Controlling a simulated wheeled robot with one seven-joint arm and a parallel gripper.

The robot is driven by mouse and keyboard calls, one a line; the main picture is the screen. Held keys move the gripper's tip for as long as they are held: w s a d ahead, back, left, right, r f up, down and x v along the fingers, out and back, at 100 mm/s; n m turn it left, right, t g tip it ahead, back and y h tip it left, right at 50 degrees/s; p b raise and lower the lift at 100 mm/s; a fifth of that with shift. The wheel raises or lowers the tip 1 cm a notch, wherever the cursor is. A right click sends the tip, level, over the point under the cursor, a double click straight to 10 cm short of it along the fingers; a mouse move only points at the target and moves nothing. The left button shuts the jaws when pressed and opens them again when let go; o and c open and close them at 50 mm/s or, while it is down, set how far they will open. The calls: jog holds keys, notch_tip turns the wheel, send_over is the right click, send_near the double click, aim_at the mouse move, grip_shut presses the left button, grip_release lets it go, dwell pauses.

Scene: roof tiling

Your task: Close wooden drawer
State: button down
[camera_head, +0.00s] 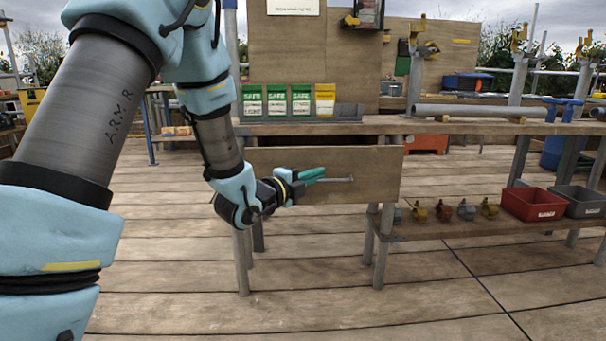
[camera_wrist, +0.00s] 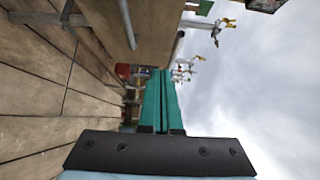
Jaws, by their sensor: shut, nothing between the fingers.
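The wooden drawer (camera_head: 370,184) hangs under the workbench top (camera_head: 480,127) and stands out toward me, with a dark gap showing above its front panel. A grey bar handle (camera_head: 340,179) runs across the panel. My gripper (camera_head: 318,175) is shut and empty, with its green fingers in front of the panel beside the left part of the handle. I cannot tell whether they touch it. In the wrist view the shut green fingers (camera_wrist: 160,95) point along the drawer panel (camera_wrist: 150,30), and the handle (camera_wrist: 176,47) shows near their tips.
Green and yellow tags (camera_head: 290,100) and a grey pipe (camera_head: 475,111) rest on the bench top. The lower shelf holds several clamps (camera_head: 466,210), a red bin (camera_head: 533,203) and a grey bin (camera_head: 577,202). The plank floor (camera_head: 330,310) in front is clear.

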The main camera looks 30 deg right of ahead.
jog(key=d, duration=0.1)
send_near(344, 157)
jog(key=s+d, duration=0.2)
jog(key=d, duration=0.1)
jog(key=w+d, duration=0.1)
jog(key=w+d+b, duration=0.1)
jog(key=w, duration=0.1)
jog(key=shift+w+d, duration=0.25)
jog(key=shift+w, duration=0.25)
